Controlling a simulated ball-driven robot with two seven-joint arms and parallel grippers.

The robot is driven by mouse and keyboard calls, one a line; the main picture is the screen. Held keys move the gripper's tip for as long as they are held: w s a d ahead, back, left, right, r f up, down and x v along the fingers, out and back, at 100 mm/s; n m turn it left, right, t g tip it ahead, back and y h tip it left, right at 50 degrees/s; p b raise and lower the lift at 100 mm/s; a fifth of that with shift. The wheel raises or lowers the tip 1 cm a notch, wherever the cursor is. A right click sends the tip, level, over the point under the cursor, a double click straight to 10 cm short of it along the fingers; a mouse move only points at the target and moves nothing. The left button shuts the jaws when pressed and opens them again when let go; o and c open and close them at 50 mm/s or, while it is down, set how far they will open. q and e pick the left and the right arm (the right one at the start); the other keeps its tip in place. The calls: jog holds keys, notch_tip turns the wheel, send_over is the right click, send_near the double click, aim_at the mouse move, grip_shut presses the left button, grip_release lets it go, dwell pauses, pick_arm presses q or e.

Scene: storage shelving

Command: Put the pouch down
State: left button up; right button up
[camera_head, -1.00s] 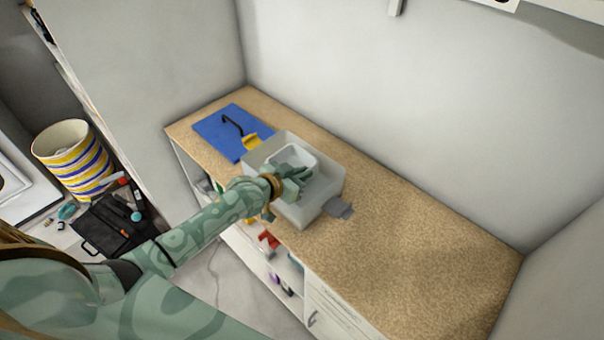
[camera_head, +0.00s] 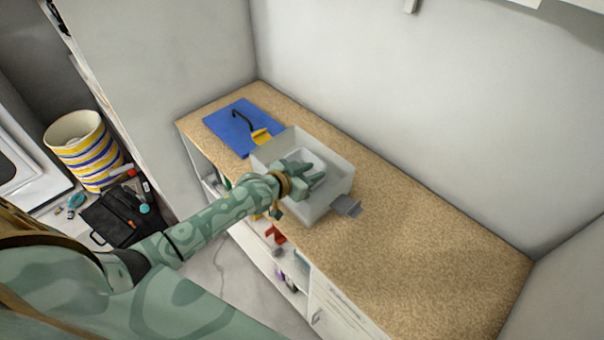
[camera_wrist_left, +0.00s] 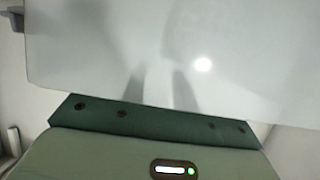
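The pouch (camera_head: 308,157) is a pale, whitish thing at my left gripper (camera_head: 316,178), inside the open top of a light grey bin (camera_head: 322,207). In the left wrist view the pouch (camera_wrist_left: 230,60) is a large, glossy pale surface right in front of the gripper's green palm. Two dark finger-shaped patches show on that surface; the fingertips themselves are not clear. My left gripper appears shut on the pouch. Whether the pouch touches the bin's floor is hidden. My right gripper is not in view.
The bin stands on a speckled tan counter (camera_head: 430,250). A blue mat (camera_head: 228,130) with a black and yellow tool (camera_head: 260,136) lies left of it. A grey piece (camera_head: 347,206) sits at the bin's right edge. The counter's right part is clear.

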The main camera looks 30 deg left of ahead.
pick_arm(q)
jog(key=r+p+v, duration=0.1)
jog(key=p+v, duration=0.1)
jog(key=v, duration=1)
jog(key=s+a+f+g+y, duration=0.1)
jog(key=s+f+g, duration=0.1)
jog(key=s+f, duration=0.5)
jog(key=s+a+f+n+g+y, duration=0.1)
jog(key=s+a+f+g+y, duration=0.15)
jog(key=f, duration=0.85)
jog(key=s+f+g+y, duration=0.1)
jog(key=s+f, duration=0.4)
jog(key=f, duration=0.4)
jog(key=s+d+f+g, duration=0.2)
jog(key=s+f, duration=0.2)
jog(key=s, duration=0.4)
jog(key=s+d+f+g, duration=0.1)
jog(key=s+f, duration=0.2)
jog(key=s, duration=0.5)
jog(key=s+d+f+m+g, duration=0.1)
jog(key=s+f, duration=0.3)
jog(key=s, duration=0.4)
jog(key=shift+d+f+g, duration=0.3)
jog(key=shift+d+g, duration=0.55)
